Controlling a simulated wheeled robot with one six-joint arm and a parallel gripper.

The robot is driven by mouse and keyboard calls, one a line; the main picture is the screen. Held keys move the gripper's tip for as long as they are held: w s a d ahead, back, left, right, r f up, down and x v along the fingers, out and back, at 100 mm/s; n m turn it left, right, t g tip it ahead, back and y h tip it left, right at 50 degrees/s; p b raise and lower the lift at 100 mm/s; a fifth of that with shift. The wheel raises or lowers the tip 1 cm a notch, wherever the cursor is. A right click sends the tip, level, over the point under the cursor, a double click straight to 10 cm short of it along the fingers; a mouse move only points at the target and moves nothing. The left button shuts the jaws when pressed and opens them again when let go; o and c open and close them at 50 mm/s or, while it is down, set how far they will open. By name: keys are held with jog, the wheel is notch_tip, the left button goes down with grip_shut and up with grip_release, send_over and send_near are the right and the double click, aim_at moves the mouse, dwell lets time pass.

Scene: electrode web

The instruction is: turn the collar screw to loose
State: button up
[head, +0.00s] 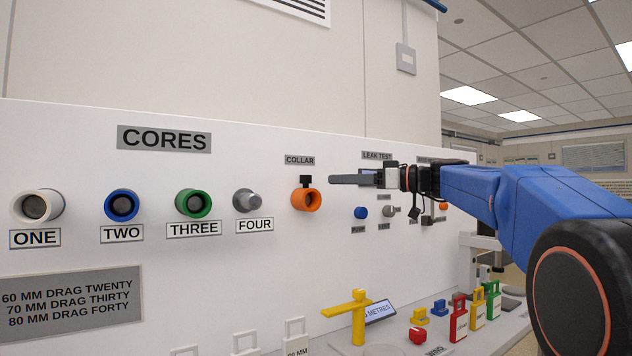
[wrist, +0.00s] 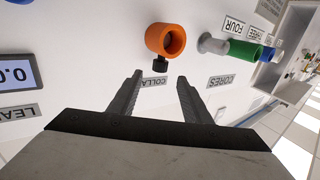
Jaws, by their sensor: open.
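The collar (head: 307,200) is an orange ring on the white panel, below the COLLAR label (head: 299,160). Its screw (head: 305,181) is a small black knob on top of the ring. In the wrist view the picture is turned over, so the orange collar (wrist: 166,40) shows at the top and the black screw (wrist: 160,64) hangs below it. My gripper (head: 345,179) is to the right of the screw in the head view. In the wrist view my gripper (wrist: 157,80) has its two dark fingers apart, pointing toward the screw. The gap between them is empty, and neither finger appears to touch the screw.
Core ports ONE (head: 37,206), TWO (head: 121,205), THREE (head: 193,204) and FOUR (head: 246,200) protrude left of the collar. Small knobs (head: 389,211) sit right of it. A shelf below holds a yellow tee handle (head: 358,318) and coloured blocks. A display (wrist: 18,73) shows in the wrist view.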

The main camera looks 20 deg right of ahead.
aim_at(315, 190)
jog(key=x, duration=0.8)
jog(key=shift+w+a, duration=0.15)
jog(key=shift+a, duration=0.15)
jog(key=shift+c, duration=0.5)
jog(key=c, duration=0.9)
